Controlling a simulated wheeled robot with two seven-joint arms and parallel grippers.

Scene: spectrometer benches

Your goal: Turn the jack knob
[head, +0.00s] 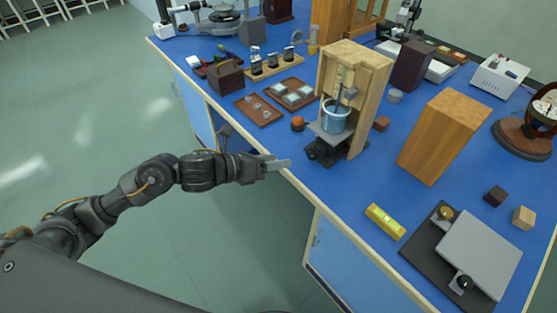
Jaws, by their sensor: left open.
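A small black jack (324,153) stands at the front of an open wooden housing (370,75) near the table's front edge. Its grey top plate carries a blue-grey beaker (336,121) with a rod in it. A dark round part at the jack's front left looks like its knob (311,153), but it is small and hard to make out. My left gripper (282,164) is open, left of the jack and apart from it, over the table's front edge. Its fingers point right, towards the jack. My right gripper is out of view.
An orange ball (298,123) and a brown tray (258,110) lie left of the housing. A wooden block (445,135) stands right of it. A yellow level (385,222) and a grey plate with knobs (480,250) are nearer. The blue table (340,190) is clear right of my gripper.

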